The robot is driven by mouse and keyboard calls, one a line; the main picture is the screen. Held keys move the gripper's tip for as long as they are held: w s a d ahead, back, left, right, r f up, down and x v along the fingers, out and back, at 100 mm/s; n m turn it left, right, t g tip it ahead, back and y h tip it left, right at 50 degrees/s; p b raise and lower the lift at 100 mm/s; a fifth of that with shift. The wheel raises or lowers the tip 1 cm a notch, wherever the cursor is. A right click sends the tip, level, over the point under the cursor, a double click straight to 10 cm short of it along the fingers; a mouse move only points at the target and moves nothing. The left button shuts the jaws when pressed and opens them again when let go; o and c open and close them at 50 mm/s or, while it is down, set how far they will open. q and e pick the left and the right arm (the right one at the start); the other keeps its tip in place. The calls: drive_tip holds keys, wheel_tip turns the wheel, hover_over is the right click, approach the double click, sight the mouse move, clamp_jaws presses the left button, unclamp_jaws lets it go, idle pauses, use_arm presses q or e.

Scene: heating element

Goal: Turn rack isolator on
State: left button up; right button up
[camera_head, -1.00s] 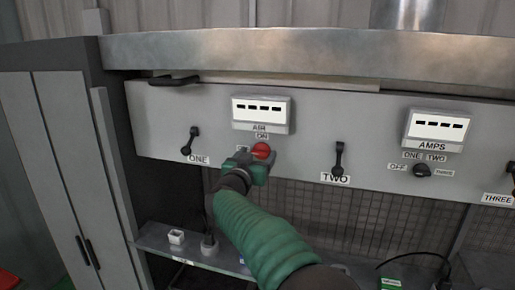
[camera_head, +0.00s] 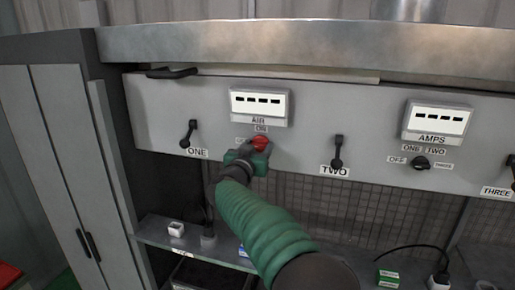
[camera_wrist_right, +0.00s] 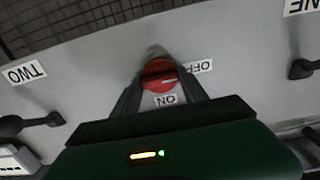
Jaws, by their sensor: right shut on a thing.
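The red rotary knob (camera_head: 260,143) sits on the grey panel under the AIR display, with an ON label (camera_head: 261,128) above it. An OFF label at its left is partly hidden. My right gripper (camera_head: 254,150) is at the knob. In the right wrist view, turned upside down, the fingers of my right gripper (camera_wrist_right: 157,82) close around the red knob (camera_wrist_right: 157,72). Its white mark (camera_wrist_right: 169,81) points sideways, nearer the OFF label (camera_wrist_right: 197,67) side than straight at the ON label (camera_wrist_right: 165,100). My left gripper is not in view.
Black levers ONE (camera_head: 188,134) and TWO (camera_head: 338,153) flank the knob. A black AMPS selector (camera_head: 421,163) is further right. A metal ledge (camera_head: 300,48) overhangs the panel. A shelf (camera_head: 150,233) with small items lies below.

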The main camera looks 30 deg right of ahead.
drive_tip(key=shift+f, duration=0.1)
drive_tip(key=m+b, duration=0.1)
drive_tip(key=m, duration=0.3)
drive_tip(key=shift+m, duration=0.4)
drive_tip(key=m+b, duration=0.1)
drive_tip(key=m, duration=0.1)
drive_tip(key=m+b, duration=0.1)
drive_tip(key=shift+f+m, duration=0.2)
drive_tip(key=shift+m, duration=0.2)
drive_tip(key=m+b, duration=0.2)
drive_tip(key=m, duration=0.3)
drive_tip(key=shift+f+b, duration=0.15)
drive_tip(key=shift+b, duration=0.2)
drive_tip(key=shift+f+m+b, duration=0.1)
drive_tip(key=shift+m+b, duration=0.9)
drive_tip(key=shift+m, duration=1.1)
drive_tip(key=o, duration=1.4)
drive_tip(key=shift+s, duration=0.1)
drive_tip(key=shift+r, duration=0.25)
